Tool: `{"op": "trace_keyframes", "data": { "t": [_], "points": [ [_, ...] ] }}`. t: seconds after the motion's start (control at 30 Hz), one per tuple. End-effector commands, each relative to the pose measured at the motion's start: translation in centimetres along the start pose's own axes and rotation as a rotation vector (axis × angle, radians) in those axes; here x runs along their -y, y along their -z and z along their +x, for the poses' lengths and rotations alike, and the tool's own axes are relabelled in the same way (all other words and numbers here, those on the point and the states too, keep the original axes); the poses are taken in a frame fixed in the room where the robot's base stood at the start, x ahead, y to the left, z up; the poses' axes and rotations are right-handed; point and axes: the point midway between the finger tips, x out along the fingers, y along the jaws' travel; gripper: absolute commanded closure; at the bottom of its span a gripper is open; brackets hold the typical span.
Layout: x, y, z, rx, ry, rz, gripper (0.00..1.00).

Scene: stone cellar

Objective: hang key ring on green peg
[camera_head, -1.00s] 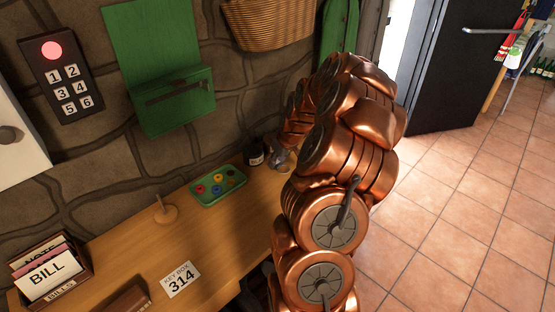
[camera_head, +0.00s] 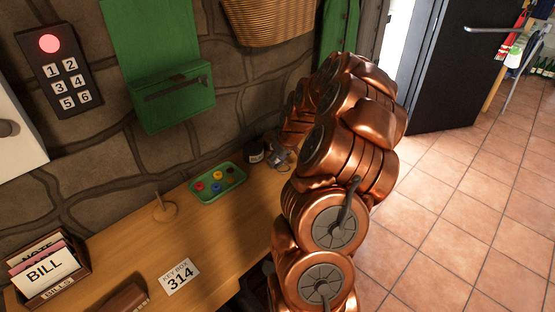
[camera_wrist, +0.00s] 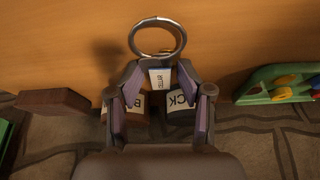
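In the wrist view a silver key ring (camera_wrist: 160,38) projects past the fingertips of my gripper (camera_wrist: 160,76). The far end of the ring is free in front of the wooden desk. In the head view my gripper (camera_head: 281,156) is at the back right of the desk, partly hidden by my arm; the ring cannot be made out there. I cannot make out a green peg in either view.
A dark bottle (camera_head: 255,152) stands close to my gripper. A green tray (camera_head: 207,197) with small coloured pieces is left of it on the desk. A wooden spike stand (camera_head: 166,211) and a bill box (camera_head: 60,286) are further left. A green wall box (camera_head: 172,105) hangs above.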

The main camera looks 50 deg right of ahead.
Motion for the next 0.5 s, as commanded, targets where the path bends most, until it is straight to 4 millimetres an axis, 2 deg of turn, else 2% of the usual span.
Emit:
{"op": "trace_keyframes", "data": {
  "t": [0.03, 0.1, 0.5],
  "points": [
    [0.22, -0.51, 0.48, 0.012, 0.008, -0.001, 0.47],
    [0.21, -0.53, 0.49, 0.013, 0.008, -0.001, 0.41],
    [0.14, -0.34, 0.19, 0.01, 0.006, -0.001, 0.41]
  ]
}}
